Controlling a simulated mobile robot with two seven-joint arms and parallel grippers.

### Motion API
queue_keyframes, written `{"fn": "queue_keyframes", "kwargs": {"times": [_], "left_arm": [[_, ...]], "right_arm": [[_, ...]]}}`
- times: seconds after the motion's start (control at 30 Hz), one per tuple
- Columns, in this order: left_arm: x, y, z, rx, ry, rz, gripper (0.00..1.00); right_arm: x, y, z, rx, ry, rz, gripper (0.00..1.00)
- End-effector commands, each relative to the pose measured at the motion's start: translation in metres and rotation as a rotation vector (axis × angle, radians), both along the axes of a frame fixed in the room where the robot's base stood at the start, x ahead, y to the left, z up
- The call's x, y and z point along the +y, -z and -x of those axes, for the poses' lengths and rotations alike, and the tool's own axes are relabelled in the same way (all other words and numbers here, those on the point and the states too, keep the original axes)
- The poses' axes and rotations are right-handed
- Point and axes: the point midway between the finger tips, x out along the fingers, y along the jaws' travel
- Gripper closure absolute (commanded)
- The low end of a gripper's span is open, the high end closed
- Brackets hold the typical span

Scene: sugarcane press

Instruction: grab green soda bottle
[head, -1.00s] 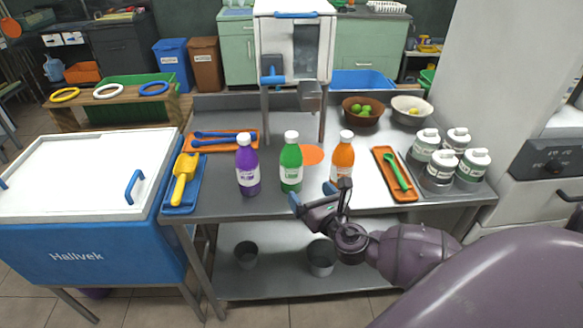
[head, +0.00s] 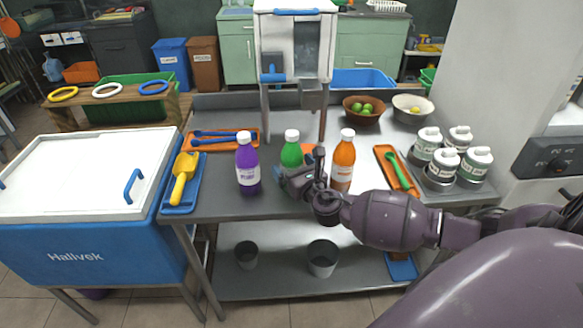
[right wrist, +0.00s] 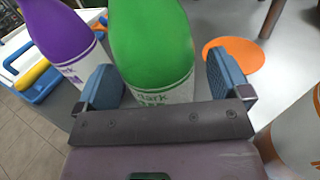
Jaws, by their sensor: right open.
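The green soda bottle (head: 291,153) stands upright on the metal table, between a purple bottle (head: 247,165) and an orange bottle (head: 342,160). My right gripper (head: 290,180) is in front of its lower part and hides it in the head view. In the right wrist view the green bottle (right wrist: 152,45) rises between the two blue finger pads of my right gripper (right wrist: 165,88). The jaws are open, one finger on each side of the bottle. The purple bottle (right wrist: 62,40) stands close beyond the left finger. My left gripper is not in view.
An orange disc (right wrist: 233,56) lies behind the bottle. The press (head: 295,45) stands behind the bottles. An orange tray with a green spoon (head: 398,172) and several jars (head: 440,165) are at right. A blue tray with a yellow scoop (head: 183,180) is at left.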

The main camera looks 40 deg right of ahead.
Motion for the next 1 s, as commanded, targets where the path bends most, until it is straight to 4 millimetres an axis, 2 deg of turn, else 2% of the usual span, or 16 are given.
{"fn": "queue_keyframes", "kwargs": {"times": [0.13, 0.4, 0.83, 1.0], "left_arm": [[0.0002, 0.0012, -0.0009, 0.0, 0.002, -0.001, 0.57], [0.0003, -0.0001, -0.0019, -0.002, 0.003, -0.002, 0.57], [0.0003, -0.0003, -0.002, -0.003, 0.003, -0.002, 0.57], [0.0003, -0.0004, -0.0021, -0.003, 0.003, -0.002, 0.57]], "right_arm": [[-0.001, 0.0009, -0.0118, 0.001, -0.001, -0.001, 0.05], [-0.0015, 0.0003, -0.0134, 0.001, 0.0, -0.001, 0.05], [-0.0014, 0.0003, -0.0131, 0.001, 0.0, -0.001, 0.71], [-0.0015, -0.0009, -0.0135, -0.001, 0.0, -0.001, 0.73]]}}
